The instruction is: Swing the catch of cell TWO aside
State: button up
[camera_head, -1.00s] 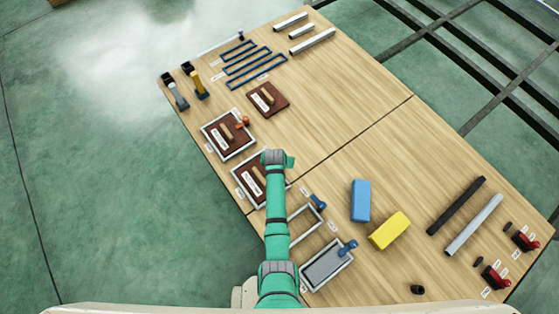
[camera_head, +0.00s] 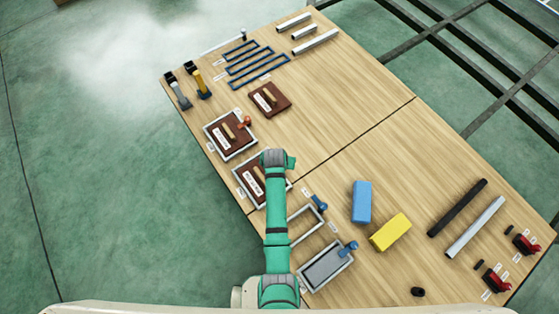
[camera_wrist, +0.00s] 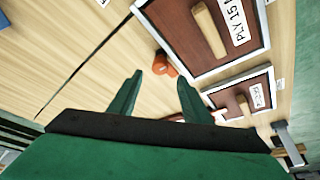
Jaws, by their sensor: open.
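Two framed cells with brown panels stand at the table's left side in the head view, the farther one (camera_head: 211,148) and the nearer one (camera_head: 242,192). An orange catch (camera_head: 244,122) sits at the farther cell's right edge. The nearer cell's catch is hidden by my arm there; in the wrist view an orange catch (camera_wrist: 163,66) shows at the near frame's corner. I cannot read which cell is TWO. My gripper (camera_wrist: 160,80) is open and empty, with the near catch seen between and beyond its fingertips. No contact is visible.
An empty frame with a blue catch (camera_head: 319,203) and a grey-filled frame with another blue catch (camera_head: 348,247) lie nearer. A blue block (camera_head: 362,202) and a yellow block (camera_head: 390,232) stand to the right. The table middle is clear.

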jog(key=shift+v, duration=2.3)
